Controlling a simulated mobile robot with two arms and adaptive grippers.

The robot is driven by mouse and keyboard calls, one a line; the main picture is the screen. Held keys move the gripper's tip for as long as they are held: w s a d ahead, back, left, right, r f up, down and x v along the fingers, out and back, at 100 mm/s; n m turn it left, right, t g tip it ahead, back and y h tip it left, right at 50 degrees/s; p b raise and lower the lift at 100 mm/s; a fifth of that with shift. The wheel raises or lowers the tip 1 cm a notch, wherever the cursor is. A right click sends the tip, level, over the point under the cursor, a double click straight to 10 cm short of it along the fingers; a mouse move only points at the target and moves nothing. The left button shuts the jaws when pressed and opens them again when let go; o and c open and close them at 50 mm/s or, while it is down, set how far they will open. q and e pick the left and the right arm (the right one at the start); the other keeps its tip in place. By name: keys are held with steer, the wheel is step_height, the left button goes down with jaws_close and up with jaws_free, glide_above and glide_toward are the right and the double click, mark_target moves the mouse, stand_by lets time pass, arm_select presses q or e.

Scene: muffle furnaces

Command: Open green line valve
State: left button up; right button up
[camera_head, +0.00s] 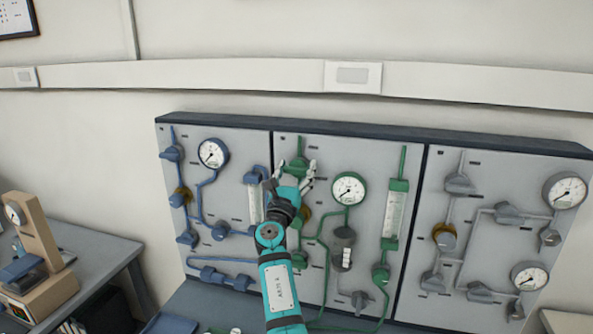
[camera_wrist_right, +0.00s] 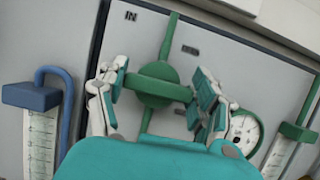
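The green line valve (camera_head: 298,163) is at the top of the middle panel, on a vertical green pipe. It also shows in the right wrist view (camera_wrist_right: 156,87), where its wide handle lies across the pipe. My right gripper (camera_head: 293,176) is in front of this valve and partly covers it in the head view. In the right wrist view its fingers (camera_wrist_right: 160,78) are spread, one on each side of the handle. The right finger is close to the handle's end; I cannot tell whether it touches. My left gripper is not in view.
A green-line gauge (camera_head: 349,188) and green flowmeter (camera_head: 394,215) are right of my arm. The blue-line panel (camera_head: 222,245) with a blue flowmeter (camera_head: 254,200) is close on the left. A grey-line panel (camera_head: 500,250) is on the right. A desk (camera_head: 100,250) stands at far left.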

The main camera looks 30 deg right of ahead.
steer(key=c, duration=0.4)
steer(key=shift+f+m+b, duration=0.2)
steer(key=shift+m+b, duration=0.5)
steer(key=shift+b, duration=0.1)
steer(key=m+g+h+b, duration=0.1)
steer(key=m+g+b, duration=0.1)
steer(key=m+b, duration=0.2)
steer(key=m+g+h+b, duration=0.1)
steer(key=m+g+b, duration=0.2)
steer(key=m+b, duration=0.2)
steer(key=shift+d+m, duration=0.1)
steer(key=shift+m, duration=0.7)
steer(key=shift+s+m+g+b, duration=0.1)
steer(key=shift+m+g+b, duration=0.5)
steer(key=shift+m, duration=0.6)
steer(key=m+g, duration=0.1)
steer(key=m, duration=0.2)
steer(key=shift+y+b, duration=0.3)
steer(key=shift+b, duration=0.05)
steer(key=m+g, duration=0.1)
steer(key=m, duration=0.1)
steer(key=shift+r+m+y, duration=0.1)
steer(key=shift+m+y, duration=0.2)
steer(key=shift+m+g+y, duration=0.3)
steer(key=shift+m+y, duration=0.1)
steer(key=shift+m, duration=0.8)
